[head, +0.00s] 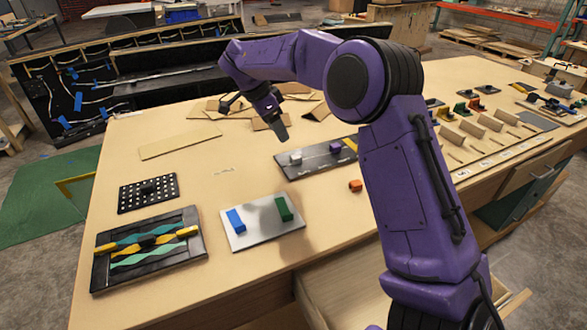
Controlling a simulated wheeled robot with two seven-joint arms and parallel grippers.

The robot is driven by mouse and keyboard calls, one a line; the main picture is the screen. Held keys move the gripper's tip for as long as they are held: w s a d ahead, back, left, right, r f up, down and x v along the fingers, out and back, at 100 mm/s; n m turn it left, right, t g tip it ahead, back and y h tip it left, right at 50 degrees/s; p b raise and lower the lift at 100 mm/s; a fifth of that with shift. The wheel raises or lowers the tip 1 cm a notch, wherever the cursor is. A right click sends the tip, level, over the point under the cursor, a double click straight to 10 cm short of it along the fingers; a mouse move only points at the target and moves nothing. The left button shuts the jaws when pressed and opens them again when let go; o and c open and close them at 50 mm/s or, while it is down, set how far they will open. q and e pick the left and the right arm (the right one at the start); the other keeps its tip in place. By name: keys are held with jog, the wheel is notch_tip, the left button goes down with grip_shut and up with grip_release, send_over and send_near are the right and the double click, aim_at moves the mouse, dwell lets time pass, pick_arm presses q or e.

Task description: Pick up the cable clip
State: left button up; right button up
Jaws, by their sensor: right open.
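I cannot tell for sure which thing is the cable clip. A small orange piece (355,186) lies alone on the table, right of the middle. Small coloured pieces (473,104) stand in a row at the right; they are too small to make out well. My right gripper (256,118), on the purple arm, hangs over the far middle of the table. Its fingers are spread apart with nothing between them. It is left of the orange piece and farther back. My left gripper is not in view.
A silver plate (262,233) with blue and green blocks lies near the front. A black framed board (103,277) and a dotted black plate (134,204) lie at left. A dark plate (310,164) lies mid-table. Cardboard pieces (180,142) lie behind. My right arm hides part of the table.

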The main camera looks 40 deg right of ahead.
aim_at(291, 157)
jog(key=p+x, duration=0.2)
jog(key=x, duration=0.9)
jog(key=shift+w+a, duration=0.1)
jog(key=shift+a, duration=0.05)
grip_shut()
